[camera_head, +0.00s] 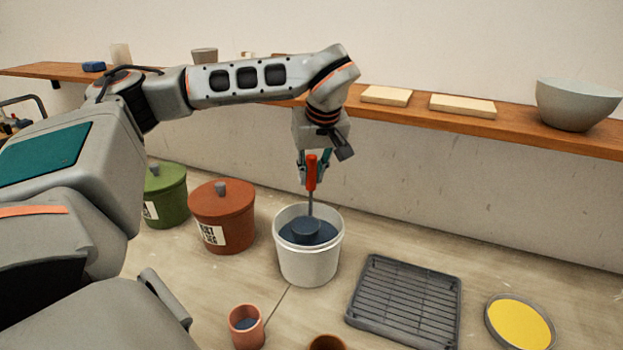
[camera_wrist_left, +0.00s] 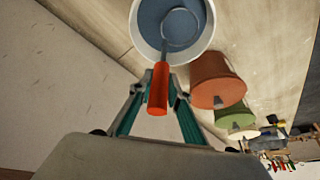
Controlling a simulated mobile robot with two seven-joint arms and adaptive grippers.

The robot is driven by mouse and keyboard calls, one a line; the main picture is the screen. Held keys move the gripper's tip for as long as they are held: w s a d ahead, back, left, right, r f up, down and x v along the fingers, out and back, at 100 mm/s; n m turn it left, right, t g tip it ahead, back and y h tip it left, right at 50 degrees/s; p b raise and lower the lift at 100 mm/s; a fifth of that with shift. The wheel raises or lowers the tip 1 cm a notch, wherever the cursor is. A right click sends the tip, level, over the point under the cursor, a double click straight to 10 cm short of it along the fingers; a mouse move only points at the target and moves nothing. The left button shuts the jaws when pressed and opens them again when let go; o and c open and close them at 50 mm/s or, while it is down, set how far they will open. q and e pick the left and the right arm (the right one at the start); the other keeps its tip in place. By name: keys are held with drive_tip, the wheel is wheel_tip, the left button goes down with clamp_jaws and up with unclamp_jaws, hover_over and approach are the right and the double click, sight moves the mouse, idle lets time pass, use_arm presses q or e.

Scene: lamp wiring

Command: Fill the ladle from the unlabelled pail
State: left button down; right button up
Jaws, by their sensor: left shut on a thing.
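The left wrist view shows the red handle (camera_wrist_left: 159,92) between the fingers and the bowl within the pail's rim (camera_wrist_left: 138,38). My right gripper is not in view.
A labelled rust-red lidded pail (camera_head: 222,212) and a labelled green one (camera_head: 165,195) stand left of the white pail. A dark slatted rack (camera_head: 405,300) and a yellow-topped round dish (camera_head: 520,325) lie right. A terracotta cup (camera_head: 246,330) stands in front. A wooden shelf (camera_head: 540,132) runs behind.

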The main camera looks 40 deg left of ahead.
sight(312, 152)
use_arm(q)
drive_tip(key=shift+r, duration=2.65)
drive_tip(key=shift+r, duration=1.4)
